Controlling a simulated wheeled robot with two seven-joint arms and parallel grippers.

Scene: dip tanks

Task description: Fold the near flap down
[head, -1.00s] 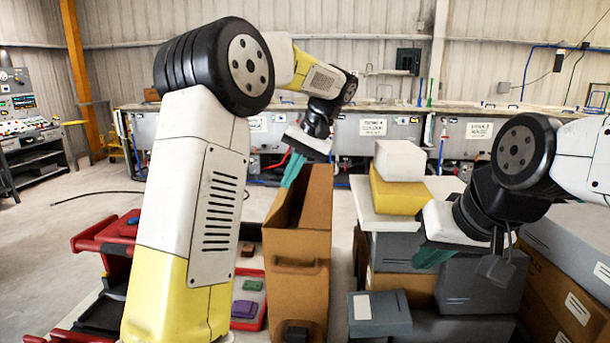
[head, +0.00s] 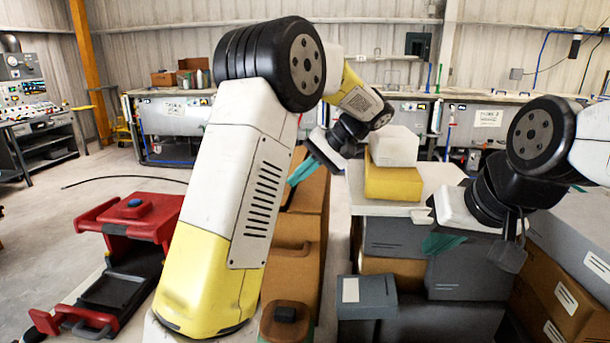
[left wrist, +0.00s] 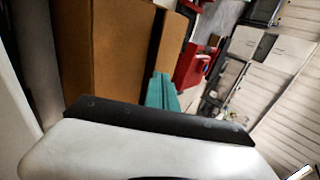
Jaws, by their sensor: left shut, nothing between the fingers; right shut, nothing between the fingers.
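The tall brown cardboard box (head: 290,262) stands in the middle of the head view, largely hidden behind my left arm. A handle-like bar shows on its near side. Its upper panels rise beside my left gripper (head: 301,172), but I cannot tell clearly which is the near flap. My left gripper's teal fingers are shut and empty at the top of the box; contact is unclear. In the left wrist view the fingers (left wrist: 163,92) point at a gap beside brown cardboard (left wrist: 105,50). My right gripper (head: 441,243) is shut and empty in front of the grey boxes.
Grey boxes (head: 455,275) are stacked to the right. A yellow box (head: 393,183) and a white box (head: 393,147) sit behind them on a pale surface. A red cart (head: 130,215) stands left. Brown boxes (head: 560,300) lie at far right. Open floor shows at left.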

